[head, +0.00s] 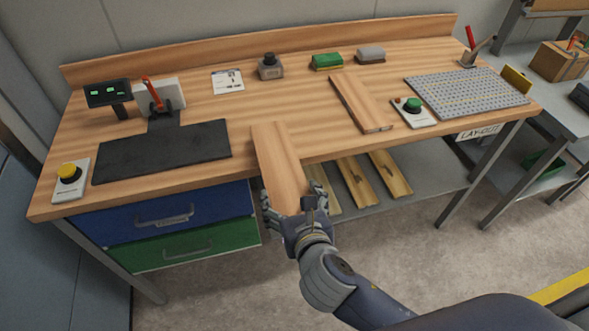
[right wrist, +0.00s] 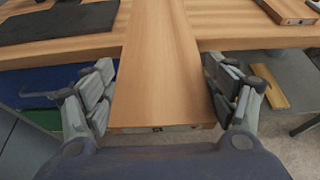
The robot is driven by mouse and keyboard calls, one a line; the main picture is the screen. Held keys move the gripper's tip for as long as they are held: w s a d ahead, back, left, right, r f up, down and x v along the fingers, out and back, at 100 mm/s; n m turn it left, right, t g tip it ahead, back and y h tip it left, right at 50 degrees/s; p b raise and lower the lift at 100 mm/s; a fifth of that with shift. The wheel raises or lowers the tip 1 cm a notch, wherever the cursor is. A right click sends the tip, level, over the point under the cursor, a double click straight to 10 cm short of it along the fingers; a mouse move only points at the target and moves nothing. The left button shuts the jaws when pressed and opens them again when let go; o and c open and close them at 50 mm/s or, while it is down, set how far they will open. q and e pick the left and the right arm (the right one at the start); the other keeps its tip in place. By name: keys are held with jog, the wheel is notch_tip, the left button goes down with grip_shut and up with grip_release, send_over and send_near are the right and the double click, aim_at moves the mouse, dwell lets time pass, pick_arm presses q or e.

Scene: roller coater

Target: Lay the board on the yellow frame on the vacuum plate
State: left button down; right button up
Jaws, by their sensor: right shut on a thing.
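A long wooden board (head: 277,160) is in my right gripper (head: 294,198). Its far part lies over the bench's front edge and its near end juts out past it. In the right wrist view the board (right wrist: 158,70) runs between the two fingers of the gripper (right wrist: 163,105), one on each side. A grey perforated plate (head: 467,92), apparently the vacuum plate, lies at the bench's right end, well away from the gripper. A yellow piece (head: 516,79) stands at its right edge; I cannot tell if it is the frame. My left gripper is not in view.
A second board (head: 361,104) lies on the bench (head: 215,101), beside a green-button box (head: 413,107). A black mat (head: 165,150) and yellow-button box (head: 69,179) are left. Several boards (head: 390,174) rest on the lower shelf. Drawers (head: 178,213) are under the bench's left.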

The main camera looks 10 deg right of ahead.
jog(key=shift+s+a+r, duration=0.15)
jog(key=shift+s+a, duration=0.05)
jog(key=shift+s, duration=0.15)
jog(key=shift+r, duration=0.15)
jog(key=d+r+m+h, duration=0.1)
jog(key=d+r, duration=0.1)
jog(key=d+r+m+h, duration=0.1)
jog(key=d+r+h, duration=0.1)
jog(key=shift+s+r, duration=0.2)
jog(key=s+d+r+m+g+h, duration=0.2)
jog(key=s+d+r+m+h, duration=0.15)
jog(key=d, duration=0.25)
jog(key=w+a+f+n+y, duration=0.1)
jog(key=a, duration=0.1)
jog(key=w+a+f+n+t+y, duration=0.2)
jog(key=a, duration=0.1)
jog(key=shift+w+a+f+y, duration=0.2)
jog(key=shift+a+f+y, duration=0.05)
jog(key=shift+a+f, duration=0.15)
jog(key=a+f+y, duration=0.1)
jog(key=a+f+n+y, duration=0.1)
jog(key=a+f+n, duration=0.1)
jog(key=f, duration=0.1)
jog(key=shift+w+a+y, duration=0.25)
jog(key=shift+a+y, duration=0.1)
jog(key=shift+y, duration=0.05)
jog(key=shift+a+f+n, duration=0.25)
jog(key=shift+a, duration=0.05)
jog(key=shift+w, duration=0.1)
